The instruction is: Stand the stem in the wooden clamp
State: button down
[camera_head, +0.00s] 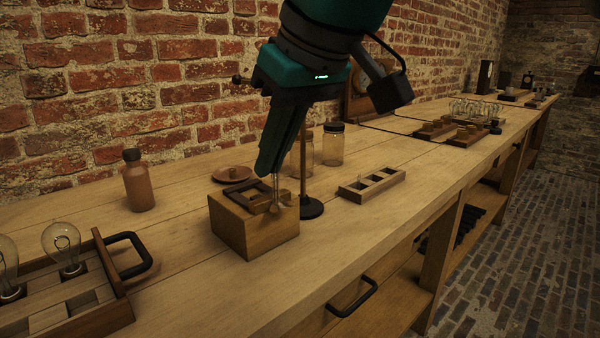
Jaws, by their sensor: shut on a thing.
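My gripper (272,172) points down over the near bench and is shut on the stem (276,190), a thin pale upright piece with a wider lower end. The wooden clamp (257,206) has brown wooden parts on top of a light wooden block (241,232). The stem's lower end is at the right part of the clamp in the picture. I cannot tell whether it is seated between the clamp parts or just in front of them. My fingers hide the stem's upper end.
A dark round-based stand (311,208) is close right of the block. Glass jars (333,148) stand behind it. A slotted wooden rack (371,186) lies right, a brown bottle (138,182) left, and a bulb tray (101,320) front left. The bench front right of the block is clear.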

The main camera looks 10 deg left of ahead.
jog(key=w+a, duration=0.2)
jog(key=w, duration=0.2)
jog(key=w+a+f+p, duration=0.1)
jog(key=w+a, duration=0.1)
jog(key=w, duration=0.2)
jog(key=w+a, duration=0.2)
jog(key=w, duration=0.2)
jog(key=shift+a+f, duration=0.2)
jog(key=shift+a, duration=0.1)
jog(key=shift+f, duration=1.8)
jog(key=c, duration=1.5)
grip_release()
jog(key=shift+f, duration=0.1)
jog(key=o, duration=0.5)
jog(key=shift+c, duration=0.2)
